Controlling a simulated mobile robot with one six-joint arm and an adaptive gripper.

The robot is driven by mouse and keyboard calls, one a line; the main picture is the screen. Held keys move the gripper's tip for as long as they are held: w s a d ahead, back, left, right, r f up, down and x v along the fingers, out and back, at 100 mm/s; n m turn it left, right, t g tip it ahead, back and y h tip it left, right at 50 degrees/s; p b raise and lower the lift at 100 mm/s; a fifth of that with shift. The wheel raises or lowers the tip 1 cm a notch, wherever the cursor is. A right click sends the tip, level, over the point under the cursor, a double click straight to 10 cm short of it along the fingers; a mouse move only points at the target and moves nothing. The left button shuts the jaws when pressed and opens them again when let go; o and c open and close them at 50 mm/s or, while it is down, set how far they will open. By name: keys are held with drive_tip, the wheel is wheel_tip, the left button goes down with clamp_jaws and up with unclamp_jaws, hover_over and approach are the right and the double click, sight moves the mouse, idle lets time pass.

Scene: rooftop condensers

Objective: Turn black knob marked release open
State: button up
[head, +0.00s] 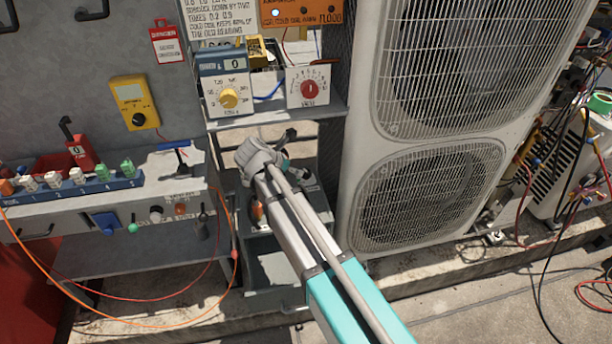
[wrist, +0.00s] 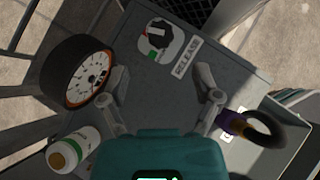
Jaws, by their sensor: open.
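The black knob (wrist: 158,37) shows in the wrist view at the upper middle. It sits on a round pale plate with red and green marks, on a grey panel (wrist: 200,110). A white label (wrist: 187,57) reading RELEASE lies beside it, to its lower right. My gripper (wrist: 163,78) is open in the wrist view, its fingers apart with nothing between them. The knob lies above the gap between the fingertips in the picture, apart from them. In the head view my arm reaches in below the shelf, and I cannot make out the knob there.
In the head view a shelf (head: 285,112) with dials and a condenser unit (head: 362,110) flank my arm.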

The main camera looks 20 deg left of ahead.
sight(306, 172)
drive_tip(key=shift+b+x, duration=2.55)
drive_tip(key=shift+x, duration=1.45)
clamp_jaws()
